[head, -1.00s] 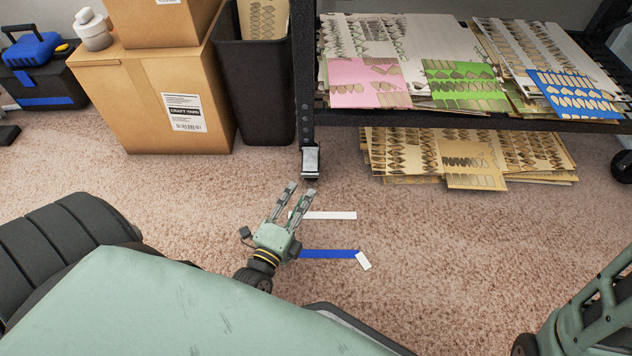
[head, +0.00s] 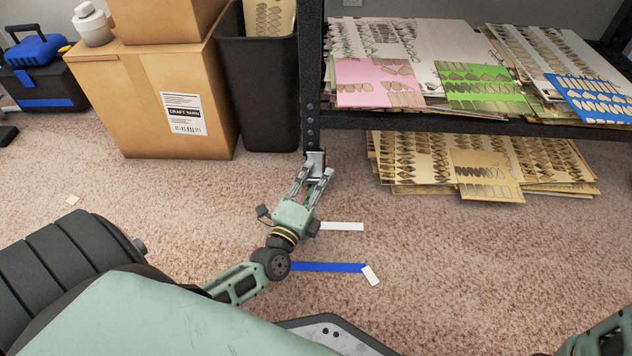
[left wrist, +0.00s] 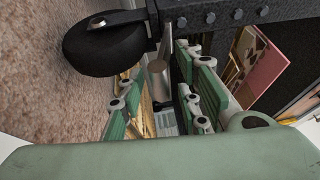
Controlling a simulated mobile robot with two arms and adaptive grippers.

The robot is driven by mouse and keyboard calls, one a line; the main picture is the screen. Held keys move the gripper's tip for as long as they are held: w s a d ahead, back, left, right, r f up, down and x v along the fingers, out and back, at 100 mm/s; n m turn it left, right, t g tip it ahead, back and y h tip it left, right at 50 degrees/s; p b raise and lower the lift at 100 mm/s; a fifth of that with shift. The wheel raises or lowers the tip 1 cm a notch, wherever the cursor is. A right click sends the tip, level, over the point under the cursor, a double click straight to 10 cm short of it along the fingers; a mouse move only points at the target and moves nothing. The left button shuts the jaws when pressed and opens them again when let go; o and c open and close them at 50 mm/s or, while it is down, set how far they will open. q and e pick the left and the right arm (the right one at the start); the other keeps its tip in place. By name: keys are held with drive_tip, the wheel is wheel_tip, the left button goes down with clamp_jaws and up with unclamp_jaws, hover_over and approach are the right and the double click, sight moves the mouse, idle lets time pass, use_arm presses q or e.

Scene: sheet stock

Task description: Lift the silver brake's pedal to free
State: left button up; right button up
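The silver brake (head: 316,158) is on the caster at the foot of the rack's near left post. My left gripper (head: 316,171) is low in front of it, with its fingertips at the brake. In the left wrist view, the green-padded fingers stand apart, with the silver brake part (left wrist: 157,78) between them and a gap visible beside it. I cannot tell whether a finger touches it. The black caster wheel (left wrist: 104,48) is at the upper left there. In the head view the fingers partly hide the brake. My right gripper is out of view.
The black rack (head: 430,119) holds patterned sheets, and more sheets (head: 420,163) lie low beneath its shelf. A black bin (head: 262,90) and a cardboard box (head: 135,90) stand left of the post. White (head: 341,227) and blue (head: 328,267) strips lie on the open carpet.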

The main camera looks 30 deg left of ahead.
use_arm(q)
clamp_jaws()
drive_tip(key=shift+f, duration=0.15)
idle(0.4)
